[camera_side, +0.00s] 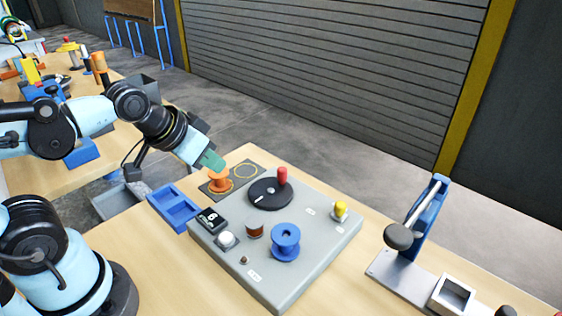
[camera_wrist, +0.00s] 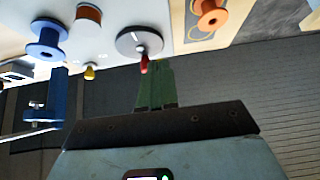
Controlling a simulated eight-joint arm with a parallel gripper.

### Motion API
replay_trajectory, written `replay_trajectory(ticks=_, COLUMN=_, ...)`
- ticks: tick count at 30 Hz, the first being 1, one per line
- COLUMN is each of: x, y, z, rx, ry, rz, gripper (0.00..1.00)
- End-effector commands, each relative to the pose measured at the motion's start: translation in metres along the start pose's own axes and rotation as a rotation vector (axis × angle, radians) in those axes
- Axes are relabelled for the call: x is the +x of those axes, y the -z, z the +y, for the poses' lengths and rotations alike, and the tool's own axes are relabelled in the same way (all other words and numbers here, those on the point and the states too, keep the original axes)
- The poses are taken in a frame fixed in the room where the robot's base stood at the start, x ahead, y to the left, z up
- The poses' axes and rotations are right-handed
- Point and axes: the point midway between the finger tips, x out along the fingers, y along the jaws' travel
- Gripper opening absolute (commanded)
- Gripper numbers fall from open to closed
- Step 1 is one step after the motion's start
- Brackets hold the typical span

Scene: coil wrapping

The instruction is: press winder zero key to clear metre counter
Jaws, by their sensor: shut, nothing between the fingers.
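The winder (camera_side: 325,235) is a grey box on the bench. It carries a black counter display (camera_side: 211,220) with a light digit, a white round button (camera_side: 227,239), a small brown knob (camera_side: 244,260) and a yellow knob (camera_side: 340,209). I cannot read its labels, so I cannot tell which is the zero key. A black disc (camera_side: 262,196) with a red handle (camera_side: 282,176), a copper coil (camera_side: 255,231) and a blue spool (camera_side: 286,240) are on top. My gripper (camera_side: 211,162) is shut and empty, raised near the winder's back-left corner. The wrist view shows its green fingers (camera_wrist: 155,85) near the red handle (camera_wrist: 144,64).
An orange spool (camera_side: 219,182) stands on a dark mat (camera_side: 246,171) with a yellow ring, close to my gripper. A blue tray (camera_side: 172,206) lies left of the winder. A blue stand with a rod (camera_side: 427,215) and a white square tray (camera_side: 452,294) are at right.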

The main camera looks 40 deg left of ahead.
Motion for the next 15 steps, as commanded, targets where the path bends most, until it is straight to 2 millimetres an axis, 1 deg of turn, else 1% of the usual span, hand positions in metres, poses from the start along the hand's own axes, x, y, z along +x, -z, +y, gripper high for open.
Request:
replay_trajectory(ticks=10, x=-0.001, y=-0.003, z=0.002, rx=-0.007, ry=-0.019, rz=-0.014, gripper=0.0)
replay_trajectory(ticks=13, x=-0.005, y=-0.009, z=0.011, rx=-0.025, ry=-0.077, rz=-0.05, gripper=0.0)
replay_trajectory(ticks=15, x=-0.009, y=-0.014, z=0.02, rx=-0.039, ry=-0.139, rz=-0.083, gripper=0.0)
